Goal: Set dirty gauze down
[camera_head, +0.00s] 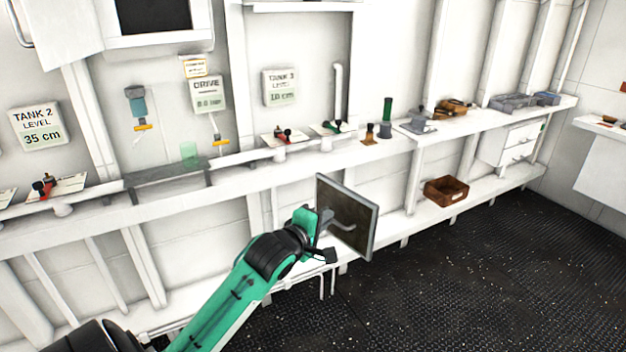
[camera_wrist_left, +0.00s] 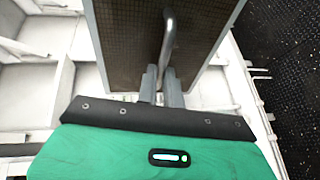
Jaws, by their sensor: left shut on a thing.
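The dirty gauze (camera_head: 355,212) is a square, grey-framed panel with a curved metal handle. It hangs in the air in front of the lower shelf in the head view, tilted. My left gripper (camera_head: 328,224) is shut on its handle. In the left wrist view, the two fingers (camera_wrist_left: 162,84) close around the handle's lower end, and the brownish mesh of the gauze (camera_wrist_left: 125,45) fills the upper middle. The far face of the panel is hidden. My right gripper is in neither view.
A long white upper shelf (camera_head: 330,158) carries valves, small tools and grey trays (camera_head: 515,102). The lower shelf (camera_head: 405,226) holds a brown box (camera_head: 446,190) and has bare room left of it. The dark floor (camera_head: 470,285) is open.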

